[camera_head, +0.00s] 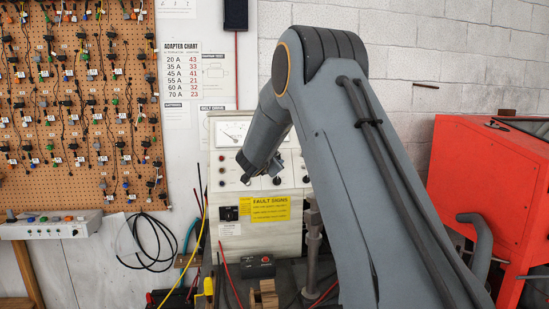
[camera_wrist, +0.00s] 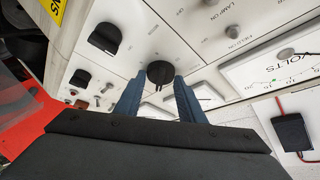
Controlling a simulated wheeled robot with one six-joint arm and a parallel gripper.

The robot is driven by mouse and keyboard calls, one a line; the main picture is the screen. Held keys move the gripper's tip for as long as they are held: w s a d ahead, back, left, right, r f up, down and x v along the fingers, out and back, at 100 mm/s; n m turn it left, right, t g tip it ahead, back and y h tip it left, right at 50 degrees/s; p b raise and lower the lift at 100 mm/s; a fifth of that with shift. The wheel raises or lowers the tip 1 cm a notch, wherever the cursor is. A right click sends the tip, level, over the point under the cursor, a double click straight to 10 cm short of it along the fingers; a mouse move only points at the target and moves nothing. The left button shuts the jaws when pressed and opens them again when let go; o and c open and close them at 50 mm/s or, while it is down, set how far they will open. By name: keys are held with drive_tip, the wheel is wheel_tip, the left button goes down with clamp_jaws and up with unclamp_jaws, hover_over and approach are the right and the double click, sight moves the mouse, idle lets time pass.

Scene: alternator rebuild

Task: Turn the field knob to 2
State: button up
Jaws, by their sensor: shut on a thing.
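The white test bench panel (camera_head: 228,155) stands against the wall in the head view, with a meter and several dark knobs. My gripper (camera_wrist: 159,82) has its two blue fingers on either side of a round black knob (camera_wrist: 160,70) in the wrist view and is shut on it. I cannot read which setting the knob points to, nor a label that names it as the field knob. In the head view my gripper (camera_head: 250,179) is at the panel's front below the meter, and my forearm hides part of the panel.
Two other black knobs (camera_wrist: 104,38) (camera_wrist: 80,78) sit left of the held one. A red cabinet (camera_head: 480,185) stands at right.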

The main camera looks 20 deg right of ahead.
drive_tip(key=o, duration=1.1)
drive_tip(key=shift+c, duration=0.2)
drive_tip(key=b+v, duration=0.2)
drive_tip(key=v, duration=0.5)
drive_tip(key=shift+s+a+r+b, duration=0.15)
drive_tip(key=shift+s+a+b, duration=0.05)
drive_tip(key=shift+s+b, duration=0.15)
drive_tip(key=s+a+f+n+g+y+b, duration=0.1)
drive_tip(key=s+a+f+n+g+y, duration=0.1)
drive_tip(key=s+a+f+n+y, duration=0.5)
drive_tip(key=s+a+f+n+g+y, duration=0.2)
drive_tip(key=s+a+f+n, duration=0.25)
drive_tip(key=s+f, duration=0.6)
drive_tip(key=s+f+n+g, duration=0.1)
drive_tip(key=s+f, duration=0.3)
drive_tip(key=s, duration=0.4)
drive_tip(key=s+f+n+g, duration=0.2)
drive_tip(key=s+f+g, duration=0.2)
drive_tip(key=s, duration=0.5)
drive_tip(key=s+a+f+n+g+b, duration=0.1)
drive_tip(key=s+f, duration=0.3)
drive_tip(key=s, duration=0.4)
drive_tip(key=shift+s+f+n+g, duration=0.15)
drive_tip(key=shift+f+n+g, duration=0.2)
drive_tip(key=shift+g, duration=0.45)
